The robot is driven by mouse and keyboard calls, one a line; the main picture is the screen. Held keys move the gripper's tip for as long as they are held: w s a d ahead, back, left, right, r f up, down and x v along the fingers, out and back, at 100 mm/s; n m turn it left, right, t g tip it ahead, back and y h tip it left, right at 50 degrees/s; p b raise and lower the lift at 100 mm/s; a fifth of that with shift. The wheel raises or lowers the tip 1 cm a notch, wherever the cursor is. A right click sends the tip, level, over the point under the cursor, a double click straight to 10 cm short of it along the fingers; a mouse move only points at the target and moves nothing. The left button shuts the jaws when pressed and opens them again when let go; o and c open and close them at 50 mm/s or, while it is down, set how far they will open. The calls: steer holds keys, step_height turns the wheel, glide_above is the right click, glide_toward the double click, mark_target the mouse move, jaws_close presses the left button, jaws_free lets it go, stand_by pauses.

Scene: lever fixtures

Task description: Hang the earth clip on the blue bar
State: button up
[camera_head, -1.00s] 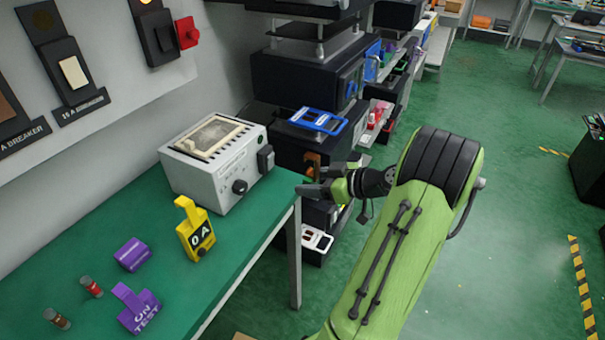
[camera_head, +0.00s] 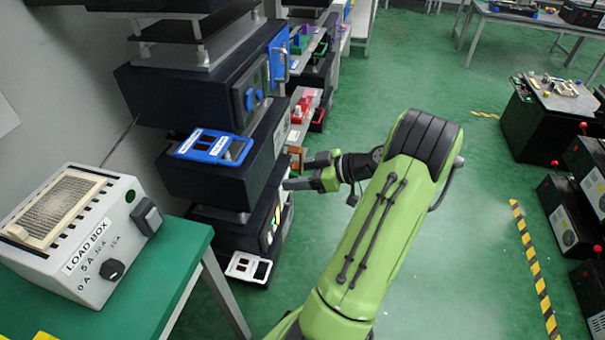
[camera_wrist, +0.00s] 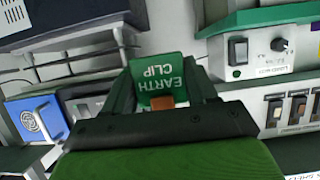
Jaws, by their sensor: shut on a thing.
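My gripper (camera_head: 305,173) is at the end of my green arm, beside the black equipment stack. In the wrist view (camera_wrist: 165,85) its fingers are shut on the green earth clip (camera_wrist: 175,72), a flat tag with white lettering that appears upside down. An orange-brown piece (camera_wrist: 162,102) shows at the clip's lower edge. The clip is not clear in the head view. A blue panel with a bar-like handle (camera_head: 281,62) is on the stack, above and left of my gripper. I cannot tell for certain whether this is the blue bar.
A load box (camera_head: 80,235) stands on the green-topped table (camera_head: 165,285) at left. A blue frame (camera_head: 213,146) lies on a black unit. A white frame (camera_head: 248,268) is low on the stack. Green floor (camera_head: 450,200) is open at right; black units (camera_head: 570,210) stand beyond.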

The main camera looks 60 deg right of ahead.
steer(key=w+r+x, duration=0.1)
steer(key=r+x, duration=0.1)
steer(key=x, duration=1)
steer(key=shift+r, duration=0.2)
stand_by(0.4)
steer(key=shift+w+a, duration=0.1)
steer(key=o, duration=1.1)
steer(key=shift+o, duration=0.2)
steer(key=p+v, duration=0.2)
steer(key=v, duration=1.3)
steer(key=shift+s+r+p, duration=0.25)
steer(key=shift+s+p, duration=0.1)
